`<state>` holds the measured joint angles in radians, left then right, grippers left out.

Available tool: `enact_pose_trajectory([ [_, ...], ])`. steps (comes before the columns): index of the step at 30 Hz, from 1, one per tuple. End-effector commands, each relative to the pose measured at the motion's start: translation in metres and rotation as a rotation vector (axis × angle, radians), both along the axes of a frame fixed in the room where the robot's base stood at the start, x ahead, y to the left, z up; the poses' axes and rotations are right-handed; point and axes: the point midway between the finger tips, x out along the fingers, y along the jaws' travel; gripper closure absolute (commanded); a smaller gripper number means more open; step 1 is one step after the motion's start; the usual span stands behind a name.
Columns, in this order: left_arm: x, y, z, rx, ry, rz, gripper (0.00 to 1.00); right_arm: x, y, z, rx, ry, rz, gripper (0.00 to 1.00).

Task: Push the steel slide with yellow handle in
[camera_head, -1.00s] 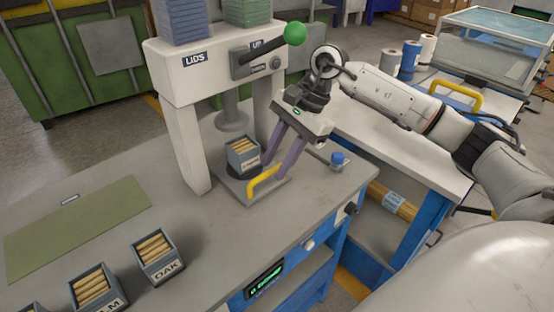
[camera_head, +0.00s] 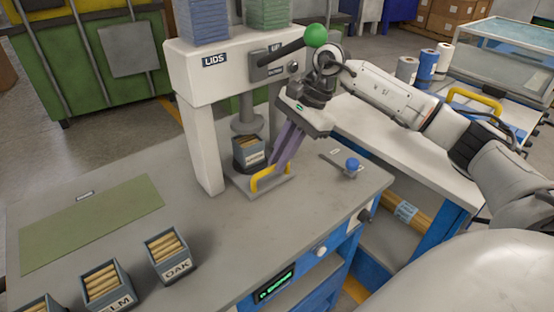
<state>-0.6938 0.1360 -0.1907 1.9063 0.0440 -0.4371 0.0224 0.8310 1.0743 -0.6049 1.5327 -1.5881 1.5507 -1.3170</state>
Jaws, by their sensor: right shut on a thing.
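The steel slide (camera_head: 279,187) lies on the bench at the foot of the white press (camera_head: 204,140), its front part sticking out between the legs. Its yellow handle (camera_head: 257,184) stands at the front edge. A small grey box of wooden pieces (camera_head: 248,153) sits on the slide, close under the press ram (camera_head: 245,126). My right gripper (camera_head: 273,163) points down at the handle, its purple fingers together and shut on it; the fingertips partly cover the handle. My left gripper is not in view.
A lever with a green knob (camera_head: 315,36) sticks out from the press near my right wrist. A blue knob (camera_head: 352,164) stands on the bench to the right. Boxes of wooden pieces, one labelled OAK (camera_head: 167,252), stand at the front left near a green mat (camera_head: 90,222).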

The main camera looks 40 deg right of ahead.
Motion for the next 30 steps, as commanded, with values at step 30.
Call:
enact_pose_trajectory([
  [30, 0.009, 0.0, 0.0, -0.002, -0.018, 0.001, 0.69, -0.012, -0.033, 0.082, 0.002, -0.014, -0.005, 0.71],
])
